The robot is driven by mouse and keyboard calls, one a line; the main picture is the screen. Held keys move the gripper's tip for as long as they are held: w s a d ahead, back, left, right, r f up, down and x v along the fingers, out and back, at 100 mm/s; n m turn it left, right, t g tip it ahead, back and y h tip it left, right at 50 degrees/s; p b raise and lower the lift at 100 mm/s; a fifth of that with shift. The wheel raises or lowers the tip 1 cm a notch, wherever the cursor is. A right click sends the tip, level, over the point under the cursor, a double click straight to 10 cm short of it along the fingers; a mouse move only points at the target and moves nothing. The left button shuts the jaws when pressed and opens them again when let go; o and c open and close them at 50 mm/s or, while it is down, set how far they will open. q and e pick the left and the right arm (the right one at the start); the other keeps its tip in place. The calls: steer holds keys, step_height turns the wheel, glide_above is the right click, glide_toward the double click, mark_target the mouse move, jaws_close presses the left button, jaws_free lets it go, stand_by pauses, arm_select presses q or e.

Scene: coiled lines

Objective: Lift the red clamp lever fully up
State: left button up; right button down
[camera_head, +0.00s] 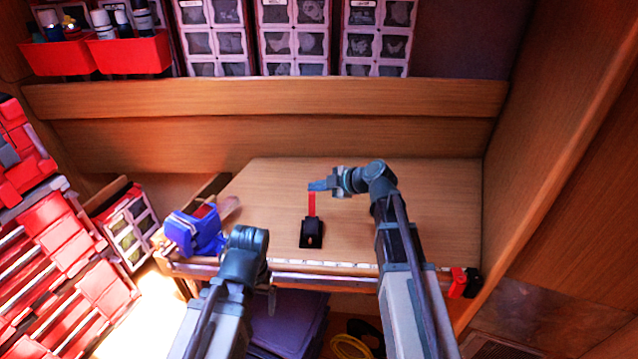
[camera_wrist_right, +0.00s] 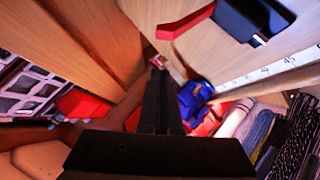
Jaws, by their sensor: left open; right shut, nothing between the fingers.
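The red clamp lever (camera_head: 312,204) extends from its black clamp base (camera_head: 312,233) on the wooden worktop, away from the front edge. I cannot tell its exact angle. In the right wrist view, the closed black fingers (camera_wrist_right: 158,85) point just below the lever's free end (camera_wrist_right: 186,22); contact is unclear. The black base (camera_wrist_right: 250,15) shows at top right. My left gripper (camera_head: 248,262) is open, in front of the worktop's left part; its fingers are mostly hidden.
A blue object (camera_head: 195,231) sits at the worktop's front left corner. A measuring strip (camera_head: 325,265) runs along the front edge. A red and black item (camera_head: 464,283) is at the front right. The worktop right and behind the clamp is clear. A wooden wall closes the right side.

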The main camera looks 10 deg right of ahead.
arm_select(q)
step_height(320, 180, up, 6)
steer(key=p, duration=0.5)
arm_select(e)
steer(key=v, duration=1)
steer(key=shift+r, duration=0.35)
arm_select(q)
steer(key=shift+s+d, duration=0.1)
steer(key=shift+d, duration=0.05)
